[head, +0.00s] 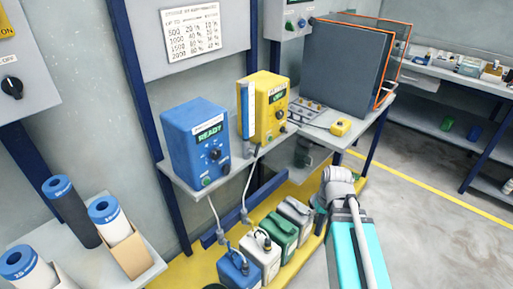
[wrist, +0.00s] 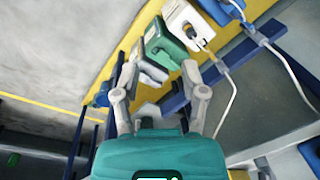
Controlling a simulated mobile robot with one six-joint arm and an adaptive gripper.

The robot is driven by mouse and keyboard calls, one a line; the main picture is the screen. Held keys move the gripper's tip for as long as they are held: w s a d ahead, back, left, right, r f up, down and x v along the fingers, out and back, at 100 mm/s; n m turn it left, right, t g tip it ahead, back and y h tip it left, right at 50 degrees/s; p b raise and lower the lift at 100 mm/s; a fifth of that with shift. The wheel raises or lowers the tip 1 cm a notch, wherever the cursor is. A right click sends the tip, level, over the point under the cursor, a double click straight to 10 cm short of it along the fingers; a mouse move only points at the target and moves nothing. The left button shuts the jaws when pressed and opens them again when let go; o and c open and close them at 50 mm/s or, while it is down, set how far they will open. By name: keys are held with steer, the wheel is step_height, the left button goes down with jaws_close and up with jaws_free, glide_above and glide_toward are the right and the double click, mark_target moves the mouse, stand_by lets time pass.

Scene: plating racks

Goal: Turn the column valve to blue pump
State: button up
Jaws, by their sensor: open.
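The blue pump (head: 195,145) stands on the wall shelf, its small screen reading READY and a dark knob on its front. A yellow pump (head: 265,108) stands to its right, with a tall blue-and-white upright piece (head: 247,112) at its left side. I cannot make out for certain which part is the column valve. In the wrist view my gripper (wrist: 160,68) is open and empty, its two fingers spread wide. It points down toward the canisters, away from both pumps. In the head view my arm is at the lower right, with the gripper mostly hidden.
Blue, white, green and grey canisters (head: 281,232) stand on a yellow floor strip below the shelf, and cables hang from the pumps. Blue-capped rolls (head: 108,215) are at lower left. A dark orange-edged enclosure (head: 345,65) stands at right. Floor (head: 425,210) at right is clear.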

steer(key=w+a+n+y+b, duration=0.2)
steer(key=w+a+n+y, duration=0.25)
steer(key=w, duration=0.25)
steer(key=n+t+y+b, duration=0.2)
steer(key=n+y+b, duration=0.4)
steer(key=n+y, duration=0.5)
glide_toward(258, 145)
steer(key=shift+m+y, duration=0.55)
steer(key=shift+m, duration=0.1)
steer(key=d, duration=0.1)
steer(key=d+f, duration=0.1)
steer(key=d, duration=0.2)
steer(key=shift+w+f, duration=0.25)
steer(key=shift+f, duration=0.05)
steer(key=shift+a, duration=0.15)
steer(key=a, duration=0.9)
steer(key=w+a, duration=0.1)
steer(key=a, duration=0.3)
steer(key=shift+w+a, duration=0.15)
steer(key=shift+a, duration=0.1)
jaws_close()
